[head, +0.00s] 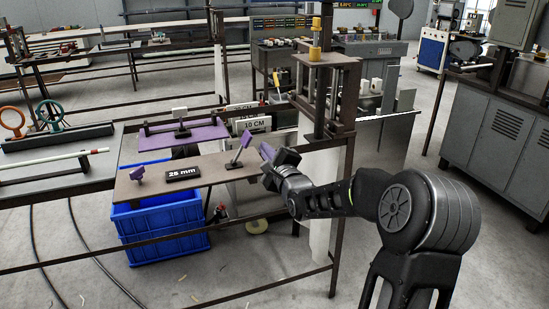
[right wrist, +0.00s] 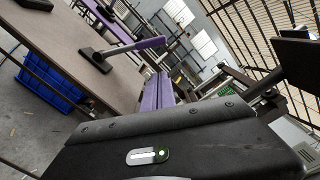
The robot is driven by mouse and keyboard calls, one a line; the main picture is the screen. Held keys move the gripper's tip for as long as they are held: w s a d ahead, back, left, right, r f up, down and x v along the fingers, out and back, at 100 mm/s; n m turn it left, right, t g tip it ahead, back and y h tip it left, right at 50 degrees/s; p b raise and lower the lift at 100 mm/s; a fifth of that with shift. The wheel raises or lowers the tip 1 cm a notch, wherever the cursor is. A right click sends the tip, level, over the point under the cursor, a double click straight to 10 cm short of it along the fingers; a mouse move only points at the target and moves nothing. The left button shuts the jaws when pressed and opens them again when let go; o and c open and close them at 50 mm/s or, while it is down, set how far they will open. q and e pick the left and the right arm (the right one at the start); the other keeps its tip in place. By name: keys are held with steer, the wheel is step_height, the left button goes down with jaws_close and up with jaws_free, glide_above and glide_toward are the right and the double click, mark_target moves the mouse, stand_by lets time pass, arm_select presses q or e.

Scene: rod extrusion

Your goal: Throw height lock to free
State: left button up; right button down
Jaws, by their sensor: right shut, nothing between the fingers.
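A lever (head: 238,152) with a pale shaft and purple grip stands tilted on a brown plate (head: 215,168). I cannot tell from the frames whether it is the height lock. A similar lever with a purple grip (right wrist: 135,47) shows in the right wrist view, rising from a dark base. My right gripper (head: 267,152) has purple fingers, is shut and empty, and is just right of the lever, seemingly apart from it. Its fingers (right wrist: 157,92) lie side by side in the wrist view. A short purple knob (head: 137,173) is at the plate's left end. My left gripper is not in view.
A black "25 mm" sign (head: 184,174) lies on the plate. A purple panel (head: 180,137) with a white-topped post is behind it. A blue crate (head: 160,225) is below. A dark metal frame (head: 344,100) stands at the right, close to my arm.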

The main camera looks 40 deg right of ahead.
mark_target(241, 149)
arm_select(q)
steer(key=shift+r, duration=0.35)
arm_select(e)
steer(key=shift+w+a+r, duration=0.35)
steer(key=shift+a+r, duration=0.1)
steer(key=shift+a, duration=0.25)
steer(key=shift+w+a+r, duration=0.3)
steer(key=shift+a+r, duration=0.15)
steer(key=shift+a, duration=0.2)
